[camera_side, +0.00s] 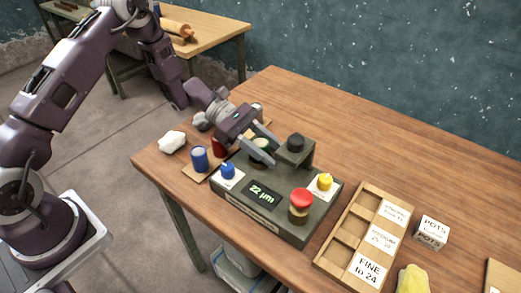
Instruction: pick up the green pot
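My gripper (274,154) hangs over the back of a dark grey-green device (231,197), its two fingers spread apart. A small round piece with a pale top and dark greenish side (261,147) shows between and below the fingers, partly covered by them. I cannot tell for sure whether it is the green pot or whether the fingers touch it. No other green pot shows clearly. A blue pot (200,159) and a partly hidden red pot (218,148) stand on a wooden board left of the device.
The device carries a blue knob (228,171), a yellow knob (325,182), a red button (301,200), a black cap (295,142) and a "22 µm" display. A labelled wooden tray (322,260), a "POTS" block (432,232) and a yellow sponge-like lump (413,279) lie right. A white lump (172,141) lies left.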

